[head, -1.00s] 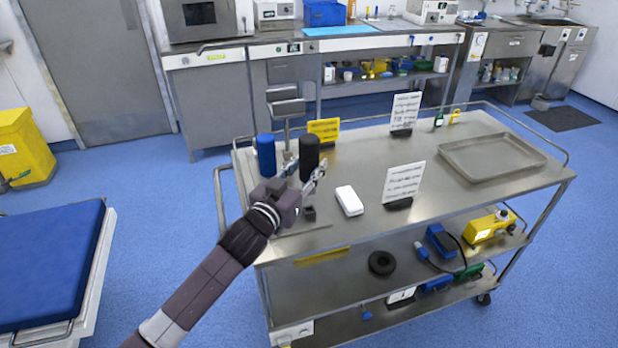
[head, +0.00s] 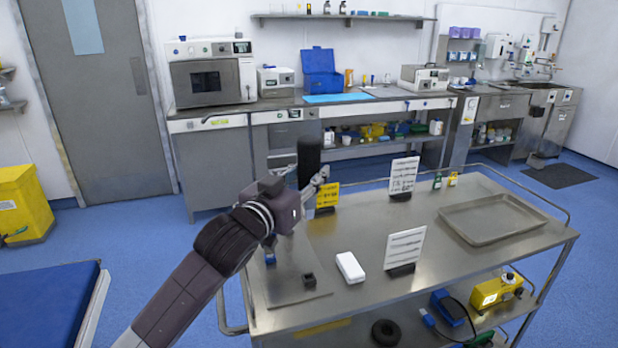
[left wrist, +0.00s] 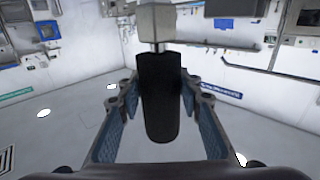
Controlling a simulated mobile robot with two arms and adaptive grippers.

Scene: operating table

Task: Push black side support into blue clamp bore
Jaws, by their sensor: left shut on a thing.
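My left gripper (head: 302,190) is shut on the black side support (head: 309,160) and holds it upright, raised above the steel trolley. In the left wrist view the support (left wrist: 160,95) is a rounded black cylinder between the blue-padded fingers (left wrist: 160,120), with a metal rod and block (left wrist: 155,22) at one end. A small blue part, seemingly the blue clamp (head: 270,258), shows low on the trolley, just below my gripper. Most of it is hidden by my gripper and arm, and its bore is not visible. A small black clamp-like block (head: 309,281) sits on the trolley to its right.
A white box (head: 350,267), two white signs (head: 405,249) and (head: 404,175), and a yellow sign (head: 325,196) stand on the trolley. A steel tray (head: 492,243) lies at its right. Trolley rails (head: 228,326) run along the ends.

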